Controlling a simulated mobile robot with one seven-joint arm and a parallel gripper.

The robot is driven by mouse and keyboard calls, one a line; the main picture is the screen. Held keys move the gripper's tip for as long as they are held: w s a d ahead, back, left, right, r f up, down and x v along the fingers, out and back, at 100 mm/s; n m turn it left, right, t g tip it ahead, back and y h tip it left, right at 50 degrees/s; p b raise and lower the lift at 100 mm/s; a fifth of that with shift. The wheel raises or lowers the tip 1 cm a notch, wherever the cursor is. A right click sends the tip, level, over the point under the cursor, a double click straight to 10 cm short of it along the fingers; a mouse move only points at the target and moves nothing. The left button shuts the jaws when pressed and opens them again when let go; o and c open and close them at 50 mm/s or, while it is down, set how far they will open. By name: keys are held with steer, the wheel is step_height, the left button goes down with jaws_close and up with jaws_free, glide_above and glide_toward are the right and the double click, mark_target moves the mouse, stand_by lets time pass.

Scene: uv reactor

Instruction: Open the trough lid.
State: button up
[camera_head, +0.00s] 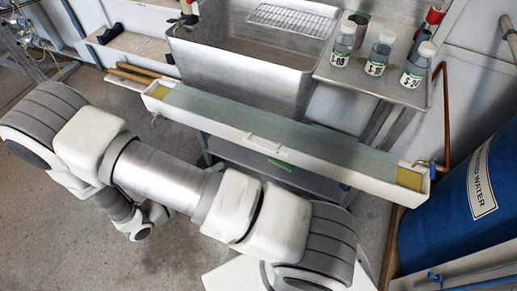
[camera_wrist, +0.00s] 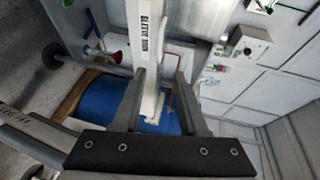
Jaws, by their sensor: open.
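The long white trough (camera_head: 225,122) runs across the middle of the head view, from upper left to lower right. A grey-green lid (camera_head: 300,132) lies flat along its top and covers most of it. Yellowish patches show at both ends. A white raised piece, possibly a handle (camera_head: 263,143), sits midway on the front edge. My gripper (camera_wrist: 161,108) is open in the wrist view. A long white part with dark lettering (camera_wrist: 151,45), apparently the trough's side, shows between and beyond the fingers. I cannot tell its distance or any contact. The head view does not show the fingertips clearly.
A blue drum (camera_head: 462,205) stands close to the trough's right end, near a copper pipe (camera_head: 446,115). Behind the trough are a steel basin (camera_head: 240,68) and a shelf with several labelled bottles (camera_head: 383,57). Bare floor (camera_head: 170,258) lies in front.

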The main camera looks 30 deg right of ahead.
mark_target(261, 146)
steer(key=b+x, duration=0.3)
steer(key=x, duration=1.4)
steer(key=shift+d+f, duration=0.1)
steer(key=shift+d, duration=0.1)
jaws_close()
steer(key=shift+a+f, duration=0.1)
steer(key=shift+f, duration=0.1)
stand_by(0.5)
